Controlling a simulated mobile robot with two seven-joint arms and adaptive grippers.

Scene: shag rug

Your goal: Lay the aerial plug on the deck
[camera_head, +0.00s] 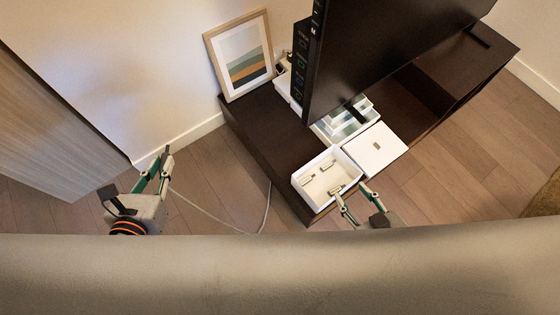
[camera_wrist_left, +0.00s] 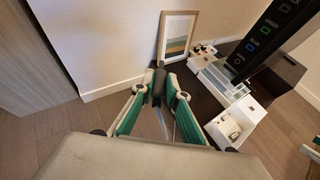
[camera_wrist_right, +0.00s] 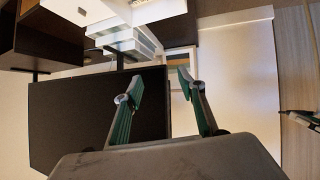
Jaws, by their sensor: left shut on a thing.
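My left gripper (camera_head: 165,152) is shut, held out over the floor left of the dark cabinet. In the left wrist view, a small dark piece sits between its fingertips (camera_wrist_left: 158,76); this appears to be the aerial plug, mostly hidden by the fingers. A thin pale cable (camera_head: 215,216) runs from this gripper across the floor toward the cabinet. The dark low cabinet top (camera_head: 262,120) has bare room in front of the picture; I cannot tell whether it is the deck. My right gripper (camera_head: 352,189) is open and empty at the near edge of the white open box (camera_head: 297,183).
Small pieces lie in the white box. A flat white box (camera_head: 376,150) and a white stepped organiser (camera_head: 345,122) stand beside it. A large black screen (camera_head: 390,45) overhangs the cabinet. A framed picture (camera_head: 240,55) leans on the wall. A wooden panel (camera_head: 50,130) stands at left.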

